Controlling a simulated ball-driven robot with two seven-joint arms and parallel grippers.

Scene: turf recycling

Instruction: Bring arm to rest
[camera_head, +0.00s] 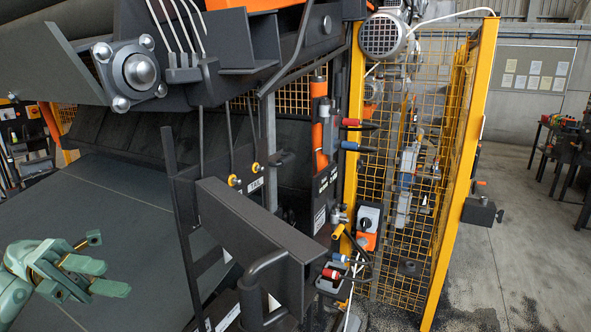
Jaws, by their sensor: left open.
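My left gripper (106,265) is green and shows at the lower left of the head view. Its fingers point right, are apart, and hold nothing. It is in front of a wide dark belt surface (110,220), and I see no clear contact with it. My right gripper is not in this view.
A dark steel frame with a flat beam (255,235) and a bent handle (262,272) stands right of my left gripper. A bearing housing (135,73) hangs above. A yellow mesh guard (420,180) stands further right. Bare concrete floor (515,240) lies beyond it.

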